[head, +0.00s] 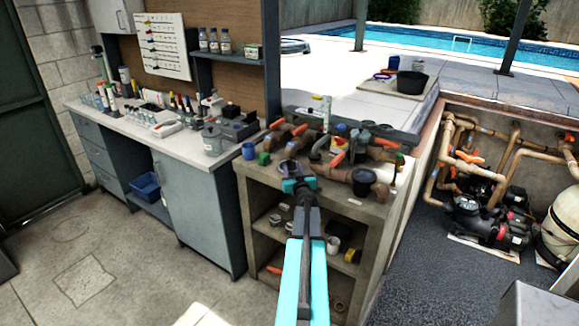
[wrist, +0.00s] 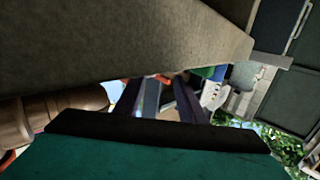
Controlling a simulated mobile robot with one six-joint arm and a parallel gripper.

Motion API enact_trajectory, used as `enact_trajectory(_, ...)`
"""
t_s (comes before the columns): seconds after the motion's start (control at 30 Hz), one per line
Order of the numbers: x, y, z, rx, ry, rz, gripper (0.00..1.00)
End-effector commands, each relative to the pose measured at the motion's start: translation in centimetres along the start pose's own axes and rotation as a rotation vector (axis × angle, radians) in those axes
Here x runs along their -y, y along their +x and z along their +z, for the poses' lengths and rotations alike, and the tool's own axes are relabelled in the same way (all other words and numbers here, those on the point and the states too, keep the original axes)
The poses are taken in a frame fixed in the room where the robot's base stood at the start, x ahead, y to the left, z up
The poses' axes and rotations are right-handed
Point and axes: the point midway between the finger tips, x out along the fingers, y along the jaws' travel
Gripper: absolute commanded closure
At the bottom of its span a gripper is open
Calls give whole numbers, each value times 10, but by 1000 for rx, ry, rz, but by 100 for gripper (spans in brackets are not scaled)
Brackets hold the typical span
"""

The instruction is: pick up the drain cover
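I cannot pick out a drain cover with certainty in either view. My gripper (head: 298,184) is at the front edge of the concrete bench (head: 325,201) in the head view, among pipe fittings. Its tip is small there and partly blends with the clutter. In the wrist view, its two dark fingers (wrist: 160,98) stand apart. Pale and blue shapes show between them, and I see nothing clearly held. A broad concrete surface fills the top of the wrist view, close to the fingers.
Brown pipe fittings (head: 343,173) and a black cup (head: 363,181) crowd the bench top. A blue cup (head: 249,151) stands at its left end. A counter with bottles and a grey cabinet (head: 195,205) is to the left. Pump and pipes (head: 490,218) are at right.

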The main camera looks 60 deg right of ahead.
Motion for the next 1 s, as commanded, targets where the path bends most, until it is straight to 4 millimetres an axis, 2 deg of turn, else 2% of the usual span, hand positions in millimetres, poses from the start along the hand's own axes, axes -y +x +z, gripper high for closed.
enact_trajectory(0.1,-1,12,-1,0,2,0,63)
enact_trajectory(0.43,-2,35,0,1,0,1,63)
enact_trajectory(1.0,-2,38,0,0,1,2,63)
